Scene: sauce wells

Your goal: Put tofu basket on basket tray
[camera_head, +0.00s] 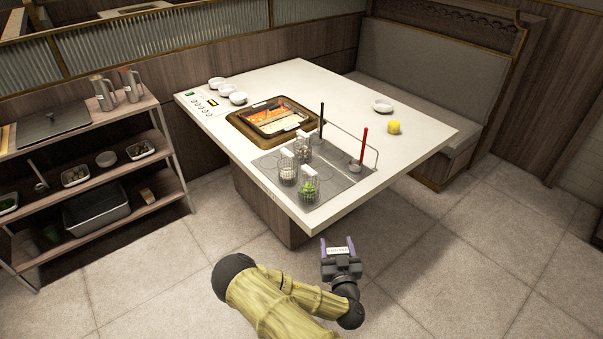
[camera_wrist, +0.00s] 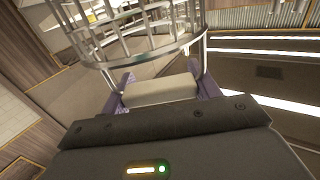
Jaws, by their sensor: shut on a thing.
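My gripper (camera_head: 337,243) is in front of the table's near corner, over the floor. Its purple fingers are shut on the pale handle block (camera_wrist: 160,90) of a wire basket (camera_wrist: 145,45). In the head view the pale handle (camera_head: 337,250) shows between the fingers, with lettering too small to read. The basket's body is hidden there, and I cannot tell its contents. The grey basket tray (camera_head: 336,178) lies at the table's near end. Three wire baskets with white tags stand on it: a back one (camera_head: 303,152), a left one (camera_head: 287,175) and a front one (camera_head: 308,192) with green food.
A black-handled ladle (camera_head: 322,118) and a red-handled ladle (camera_head: 364,146) stand upright by a metal rail (camera_head: 350,135). A hot pot (camera_head: 275,116) sits behind the tray. A yellow cup (camera_head: 393,128) is to the right. A shelf cart (camera_head: 95,165) stands at left.

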